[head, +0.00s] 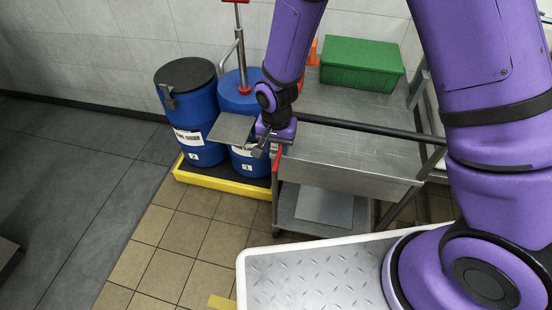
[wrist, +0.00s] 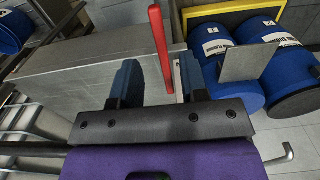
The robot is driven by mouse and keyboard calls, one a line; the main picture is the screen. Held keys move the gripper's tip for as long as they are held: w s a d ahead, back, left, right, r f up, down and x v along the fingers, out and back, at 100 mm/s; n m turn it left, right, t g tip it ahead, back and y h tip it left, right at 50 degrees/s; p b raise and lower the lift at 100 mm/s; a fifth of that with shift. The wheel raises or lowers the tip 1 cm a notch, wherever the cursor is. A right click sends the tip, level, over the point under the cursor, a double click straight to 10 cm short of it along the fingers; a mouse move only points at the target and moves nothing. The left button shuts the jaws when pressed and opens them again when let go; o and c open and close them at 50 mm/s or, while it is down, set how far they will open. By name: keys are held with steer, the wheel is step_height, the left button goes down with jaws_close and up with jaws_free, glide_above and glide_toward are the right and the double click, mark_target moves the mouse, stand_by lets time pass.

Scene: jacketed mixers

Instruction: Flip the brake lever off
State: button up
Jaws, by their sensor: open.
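The brake lever is a red bar (wrist: 160,48) that stands nearly upright in the wrist view, with its lower end beside a pale metal strip. My gripper (wrist: 158,82) is open, with one dark finger on each side of the lever's lower part in that view. The lever is closer to the right finger; whether it touches cannot be told. In the head view my gripper (head: 270,143) is at the left corner of the metal cart (head: 350,160), and a small red part of the lever (head: 276,158) shows just below it. The rest is hidden there.
Blue drums (head: 202,125) stand on a yellow-edged pallet (head: 222,181) left of the cart. A grey plate (head: 231,128) sticks out close to my gripper. A green crate (head: 361,64) sits on the cart's far side. The tiled floor at front left is clear.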

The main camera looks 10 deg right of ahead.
mark_target(277, 161)
steer(key=shift+f, duration=2.95)
steer(key=shift+c, duration=0.4)
jaws_close()
